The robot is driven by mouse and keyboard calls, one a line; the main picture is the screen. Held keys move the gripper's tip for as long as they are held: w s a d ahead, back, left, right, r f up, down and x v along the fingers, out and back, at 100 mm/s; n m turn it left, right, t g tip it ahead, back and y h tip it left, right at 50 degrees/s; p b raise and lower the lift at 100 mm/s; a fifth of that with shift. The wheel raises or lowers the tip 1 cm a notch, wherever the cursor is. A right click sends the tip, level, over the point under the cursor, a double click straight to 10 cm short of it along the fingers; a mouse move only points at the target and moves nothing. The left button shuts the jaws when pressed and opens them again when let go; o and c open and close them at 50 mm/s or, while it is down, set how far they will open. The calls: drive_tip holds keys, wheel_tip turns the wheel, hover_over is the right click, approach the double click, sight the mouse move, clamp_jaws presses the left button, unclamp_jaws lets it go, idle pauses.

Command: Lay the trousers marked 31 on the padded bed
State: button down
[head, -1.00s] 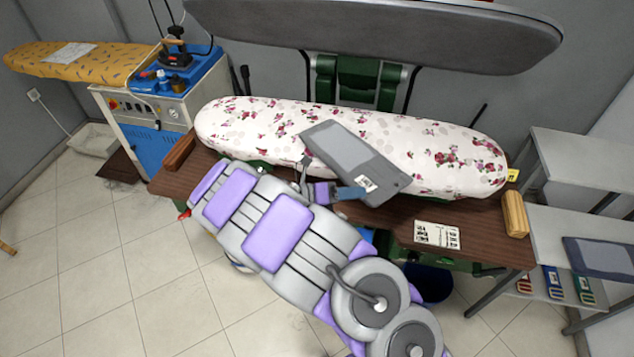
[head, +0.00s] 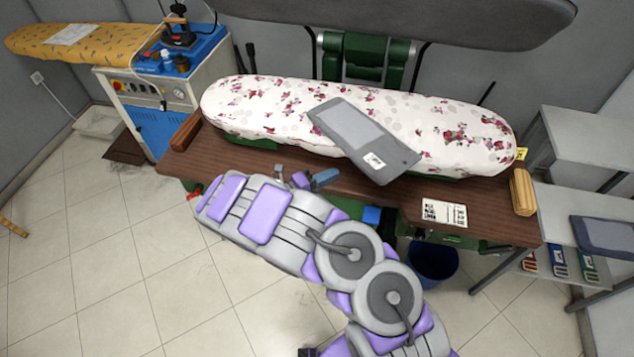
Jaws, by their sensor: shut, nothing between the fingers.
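The grey folded trousers (head: 362,136) lie slantwise on the floral padded bed (head: 262,107). Their lower right end hangs a little past the bed's front edge, over the brown wooden table. A small white tag (head: 374,161) is on that end; its number is too small to read. My gripper (head: 308,181) is near the table's front edge, to the lower left of the trousers and apart from them. It is shut and empty. My arm hides part of the table front and floor.
A dark upper press plate (head: 420,18) stands raised behind the bed. Another dark folded garment (head: 606,235) lies on the grey shelf at right. A printed sheet (head: 444,213) and wooden blocks lie on the table (head: 330,185). A blue bin (head: 433,262) stands below.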

sight(341, 151)
drive_tip(key=w+d, duration=0.1)
drive_tip(key=w+d+b, duration=0.1)
drive_tip(key=w, duration=0.1)
drive_tip(key=w+d, duration=0.1)
drive_tip(key=w, duration=0.1)
drive_tip(key=shift+w+d, duration=0.15)
drive_tip(key=shift+d, duration=0.25)
drive_tip(key=shift+w+a, duration=0.2)
drive_tip(key=shift+a, duration=0.25)
drive_tip(key=shift+w+p, duration=0.3)
drive_tip(key=shift+p, duration=0.05)
drive_tip(key=w, duration=0.1)
drive_tip(key=w+d+p, duration=0.1)
drive_tip(key=shift+w+d, duration=0.1)
drive_tip(key=shift+w, duration=0.2)
drive_tip(key=shift+w+d+f, duration=0.1)
drive_tip(key=shift+w+d, duration=0.1)
drive_tip(key=shift+d, duration=0.15)
drive_tip(key=shift+a, duration=0.25)
